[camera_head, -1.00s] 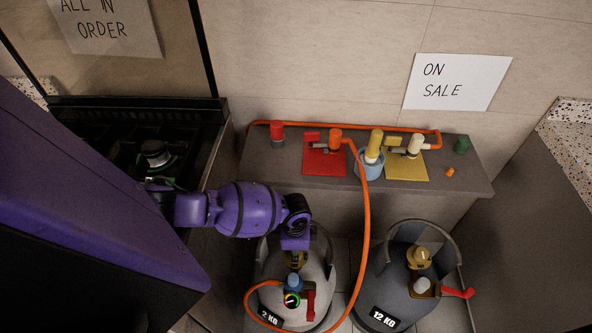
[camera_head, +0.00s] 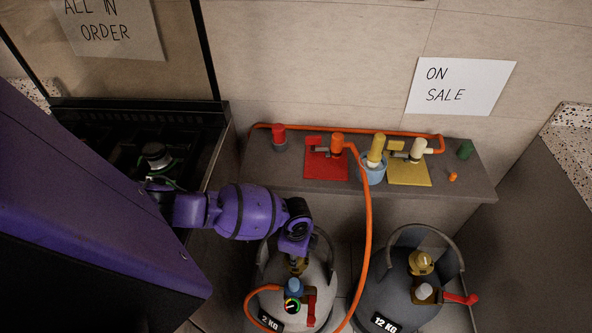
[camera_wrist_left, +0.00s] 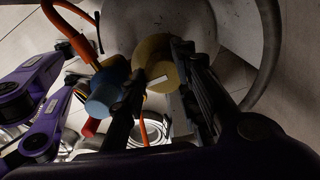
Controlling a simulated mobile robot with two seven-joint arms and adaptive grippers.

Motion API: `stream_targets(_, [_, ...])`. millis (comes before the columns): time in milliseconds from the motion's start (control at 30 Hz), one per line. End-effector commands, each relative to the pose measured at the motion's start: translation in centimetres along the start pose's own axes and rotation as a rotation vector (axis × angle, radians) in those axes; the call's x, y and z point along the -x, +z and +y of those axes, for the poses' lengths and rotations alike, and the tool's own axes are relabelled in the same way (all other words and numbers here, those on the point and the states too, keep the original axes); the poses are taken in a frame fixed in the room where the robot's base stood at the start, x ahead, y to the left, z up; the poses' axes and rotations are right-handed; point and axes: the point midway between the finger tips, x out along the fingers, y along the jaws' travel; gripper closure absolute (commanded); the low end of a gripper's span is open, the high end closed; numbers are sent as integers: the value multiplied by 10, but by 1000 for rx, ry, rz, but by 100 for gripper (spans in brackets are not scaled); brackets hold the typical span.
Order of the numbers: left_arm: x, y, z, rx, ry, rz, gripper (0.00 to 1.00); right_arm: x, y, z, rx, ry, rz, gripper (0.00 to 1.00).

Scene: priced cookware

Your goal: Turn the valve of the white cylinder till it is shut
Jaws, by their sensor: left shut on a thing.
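The white cylinder (camera_head: 318,272), marked 2 KG, stands on the floor inside its grey collar. Its brass valve knob (camera_head: 298,266) is on top, partly hidden by my left gripper (camera_head: 296,258). In the left wrist view, the brass knob (camera_wrist_left: 154,58) with a pale mark sits between the two dark fingers of my left gripper (camera_wrist_left: 160,88), which is shut on it. A regulator with a blue cap (camera_head: 293,286), a dial and a red lever (camera_head: 311,308) is fitted at the valve. My right gripper is not in view.
A dark grey cylinder (camera_head: 398,293), marked 12 KG, stands close on the right. An orange hose (camera_head: 367,225) hangs from the grey shelf (camera_head: 300,182) to the white cylinder's regulator. A black stove (camera_head: 130,145) is at the left.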

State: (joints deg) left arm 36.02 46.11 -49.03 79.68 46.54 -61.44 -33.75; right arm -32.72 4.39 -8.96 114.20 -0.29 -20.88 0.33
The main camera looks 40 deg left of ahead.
Motion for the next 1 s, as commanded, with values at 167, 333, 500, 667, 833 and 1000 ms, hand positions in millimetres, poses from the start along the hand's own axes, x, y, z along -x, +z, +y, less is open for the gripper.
stream_targets(167, [-4, -2, 10, -4, 19, 1, 57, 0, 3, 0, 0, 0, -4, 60])
stream_targets(333, [-3, -1, 7, -2, 13, 1, 57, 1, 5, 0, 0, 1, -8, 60])
stream_targets(500, [-2, -1, 4, 0, 9, 1, 57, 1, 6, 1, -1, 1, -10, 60])
stream_targets(667, [2, 0, 3, 0, 6, 1, 57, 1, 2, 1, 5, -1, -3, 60])
stream_targets(833, [26, 0, 2, -2, 4, 2, 57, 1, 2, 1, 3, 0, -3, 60])
stream_targets(1000, [64, 0, 2, -3, 5, 1, 57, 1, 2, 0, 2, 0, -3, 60])
